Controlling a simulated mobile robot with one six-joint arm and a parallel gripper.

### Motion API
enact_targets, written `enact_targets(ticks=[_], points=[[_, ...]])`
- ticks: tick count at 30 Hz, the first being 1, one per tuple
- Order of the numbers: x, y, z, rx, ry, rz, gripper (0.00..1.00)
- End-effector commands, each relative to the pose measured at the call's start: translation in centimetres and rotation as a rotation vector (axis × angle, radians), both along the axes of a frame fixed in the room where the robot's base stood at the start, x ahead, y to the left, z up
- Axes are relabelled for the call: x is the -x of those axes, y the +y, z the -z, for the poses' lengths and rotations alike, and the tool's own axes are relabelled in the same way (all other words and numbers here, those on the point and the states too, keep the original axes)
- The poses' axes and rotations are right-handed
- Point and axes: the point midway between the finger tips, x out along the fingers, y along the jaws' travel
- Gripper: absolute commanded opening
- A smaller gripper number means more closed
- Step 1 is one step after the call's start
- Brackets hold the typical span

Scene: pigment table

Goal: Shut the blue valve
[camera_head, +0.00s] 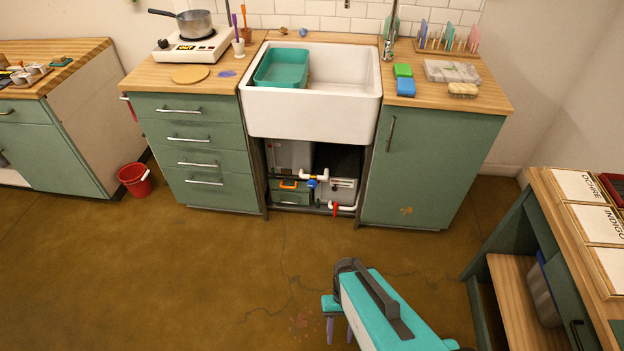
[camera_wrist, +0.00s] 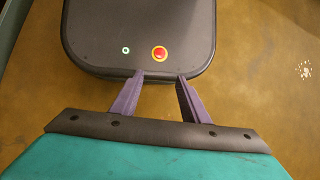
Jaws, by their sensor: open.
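The blue valve (camera_head: 311,183) is a small blue handle on the white pipework in the open space under the sink. It is too small to tell how its handle is turned. My gripper (camera_head: 338,330) is low over the floor in front of the cabinets, well apart from the valve. In the wrist view my gripper (camera_wrist: 158,80) shows two purple fingers spread apart with nothing between them. The wrist view does not show the valve; it shows the floor and a dark rounded part of my base with a red button.
A red handle (camera_head: 335,208) hangs on the pipe right of the blue valve. A green toolbox (camera_head: 290,193) stands beside the pipes. Cabinets flank the opening under the white sink (camera_head: 310,112). A red bucket (camera_head: 134,179) stands left. The floor before the sink is clear.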

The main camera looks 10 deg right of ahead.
Motion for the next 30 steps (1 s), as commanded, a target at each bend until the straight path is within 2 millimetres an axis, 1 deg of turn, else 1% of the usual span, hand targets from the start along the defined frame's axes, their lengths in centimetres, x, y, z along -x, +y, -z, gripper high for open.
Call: enact_targets(ticks=[1,12,15,21,30], points=[[0.1,-0.2,-1.7,0.007,-0.001,-0.004,0.41],[0.5,-1.7,-7.2,0.060,-0.011,-0.047,0.41],[0.7,-2.0,-8.4,0.074,-0.013,-0.060,0.41],[0.8,-2.4,-9.7,0.090,-0.016,-0.074,0.41],[0.8,-2.6,-9.8,0.095,-0.017,-0.078,0.41]])
